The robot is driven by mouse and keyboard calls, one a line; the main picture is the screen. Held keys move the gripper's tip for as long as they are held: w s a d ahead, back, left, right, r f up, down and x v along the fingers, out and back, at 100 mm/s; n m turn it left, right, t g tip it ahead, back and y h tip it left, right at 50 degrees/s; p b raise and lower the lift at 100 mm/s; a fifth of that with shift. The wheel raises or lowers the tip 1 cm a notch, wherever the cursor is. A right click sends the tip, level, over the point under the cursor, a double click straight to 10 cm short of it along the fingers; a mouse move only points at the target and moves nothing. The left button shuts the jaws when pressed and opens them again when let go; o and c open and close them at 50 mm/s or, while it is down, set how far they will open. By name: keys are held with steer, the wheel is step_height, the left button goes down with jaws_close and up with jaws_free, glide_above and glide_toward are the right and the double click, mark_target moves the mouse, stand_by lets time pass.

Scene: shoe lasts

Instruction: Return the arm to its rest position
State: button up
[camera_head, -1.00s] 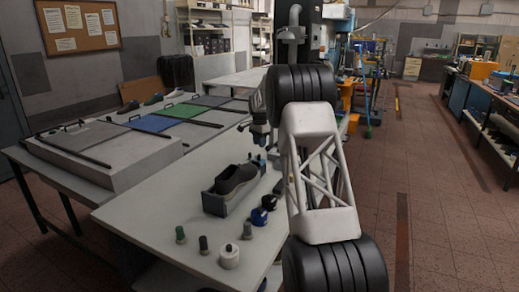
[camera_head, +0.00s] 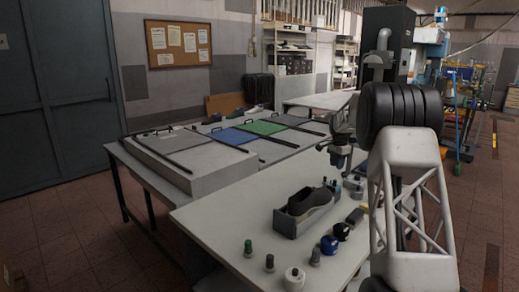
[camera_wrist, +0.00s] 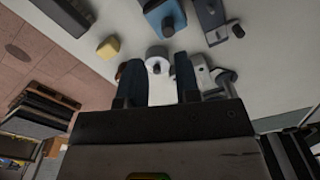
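My gripper (camera_head: 338,158) hangs above the far right part of the light table, beyond the grey holder with the dark shoe (camera_head: 308,200). My arm's white truss link and black ringed joint fill the right side of the head view.
Small knobbed pieces, a green-topped one (camera_head: 248,249) and a white one (camera_head: 294,278) among them, stand along the table's front. The table's left part (camera_head: 225,215) is bare.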

steer(key=s+a+r+n, duration=0.2)
steer(key=s+a+r, duration=0.3)
steer(key=s, duration=0.7)
steer(key=s+a+r+n+t, duration=0.1)
steer(key=s+a+r+n, duration=0.15)
steer(key=s+r, duration=0.7)
steer(key=s+a+r+n, duration=0.25)
steer(key=s+a, duration=0.25)
steer(key=s, duration=1)
steer(key=s+a+f+n, duration=0.2)
steer(key=s+f, duration=0.1)
steer(key=s, duration=1)
steer(key=s+a+f+n+t, duration=0.1)
steer(key=s+a+f+n, duration=0.1)
steer(key=s, duration=1.1)
steer(key=s+a+f+n, duration=0.1)
steer(key=s+f, duration=0.3)
steer(key=s, duration=0.9)
steer(key=shift+a+f+n, duration=0.2)
steer(key=shift+a+n, duration=0.2)
steer(key=shift+a, duration=0.35)
